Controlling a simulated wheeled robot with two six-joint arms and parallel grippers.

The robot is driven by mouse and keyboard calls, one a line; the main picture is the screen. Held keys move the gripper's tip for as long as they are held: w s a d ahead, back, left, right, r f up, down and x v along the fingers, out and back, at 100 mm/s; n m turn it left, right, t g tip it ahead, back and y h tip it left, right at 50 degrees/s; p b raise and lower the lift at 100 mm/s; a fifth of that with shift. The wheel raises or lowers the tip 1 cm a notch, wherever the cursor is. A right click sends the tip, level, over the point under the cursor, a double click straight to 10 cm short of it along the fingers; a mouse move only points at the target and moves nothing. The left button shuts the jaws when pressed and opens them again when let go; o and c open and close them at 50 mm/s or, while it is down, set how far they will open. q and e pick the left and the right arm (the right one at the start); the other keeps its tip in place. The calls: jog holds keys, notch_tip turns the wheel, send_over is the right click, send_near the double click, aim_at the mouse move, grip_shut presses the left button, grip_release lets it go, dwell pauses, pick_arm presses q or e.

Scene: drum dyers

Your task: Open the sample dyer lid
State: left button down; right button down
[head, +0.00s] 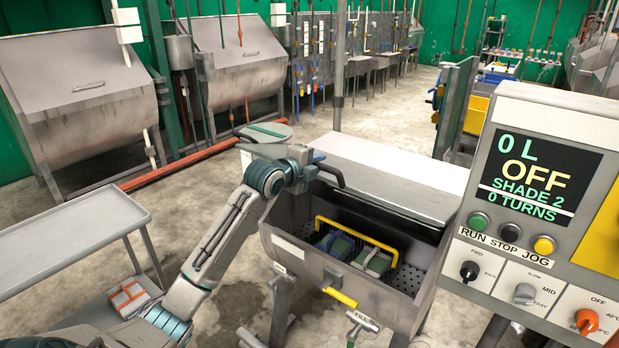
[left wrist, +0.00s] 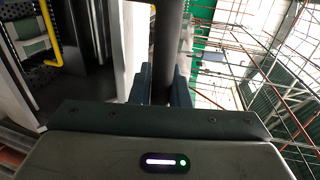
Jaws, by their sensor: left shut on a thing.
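The sample dyer (head: 345,285) is a grey metal trough on legs in the middle of the head view. Its pale lid (head: 400,180) is up toward the back, and the front of the trough is uncovered. A yellow-framed rack (head: 372,238) with green and blue pieces shows inside. My left gripper (head: 314,174) is at the lid's left front, shut on the dark lid handle (head: 336,178). In the left wrist view the dark handle bar (left wrist: 167,45) stands between the two fingers. My right gripper is not in view.
A control panel (head: 540,170) stands close on the right; its screen reads 0 L, OFF, SHADE 2, 0 TURNS. A grey bench (head: 70,245) is on the left. Large steel drums (head: 80,90) line the back left. Concrete floor is open behind the dyer.

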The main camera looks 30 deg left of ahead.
pick_arm(q)
jog(key=shift+w+r, duration=0.4)
jog(key=shift+r, duration=0.25)
jog(key=c, duration=1.4)
grip_release()
jog(key=shift+w+f, duration=0.1)
jog(key=shift+w, duration=0.05)
jog(key=shift+o, duration=0.2)
jog(key=shift+w+f, duration=0.1)
jog(key=shift+w, duration=0.1)
jog(key=d+b+v, duration=0.1)
jog(key=b+v, duration=0.3)
jog(key=v, duration=0.6)
jog(key=shift+s+a+b, duration=0.35)
jog(key=shift+s+a, duration=0.05)
